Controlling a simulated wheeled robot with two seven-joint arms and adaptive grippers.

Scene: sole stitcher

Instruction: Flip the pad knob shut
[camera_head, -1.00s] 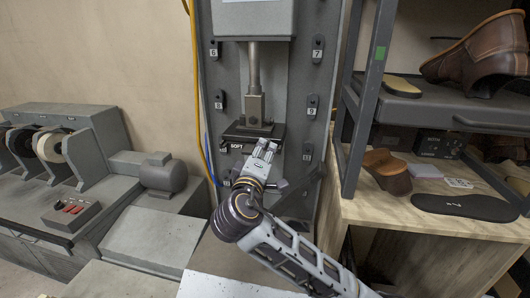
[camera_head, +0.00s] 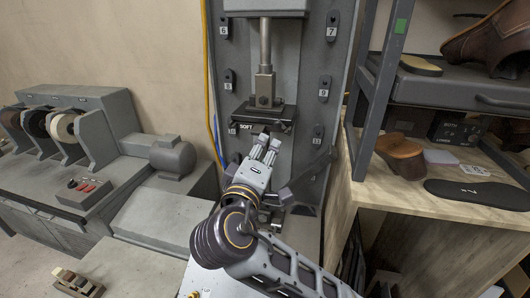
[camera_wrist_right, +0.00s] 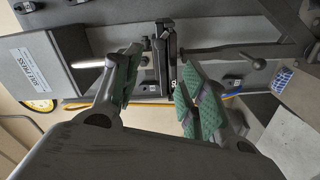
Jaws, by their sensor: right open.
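The sole press has a dark pad plate marked SOFT (camera_head: 246,125) under its metal ram (camera_head: 265,85) in the head view. My right gripper (camera_head: 265,144) is open and empty just below and in front of that plate, fingers pointing up at it. In the right wrist view, its green-lined fingers (camera_wrist_right: 156,92) stand apart, with the dark upright pad assembly (camera_wrist_right: 166,55) beyond the gap. A lever with a round end (camera_wrist_right: 258,63) lies to the right of the fingers there. I cannot tell which part is the pad knob, or its state. My left gripper is not in view.
A shelf upright (camera_head: 375,95) and wooden bench (camera_head: 440,190) with shoe parts stand close on the right. A grey machine bench with a motor (camera_head: 172,157) stands on the left. Numbered holders line the press's back panel.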

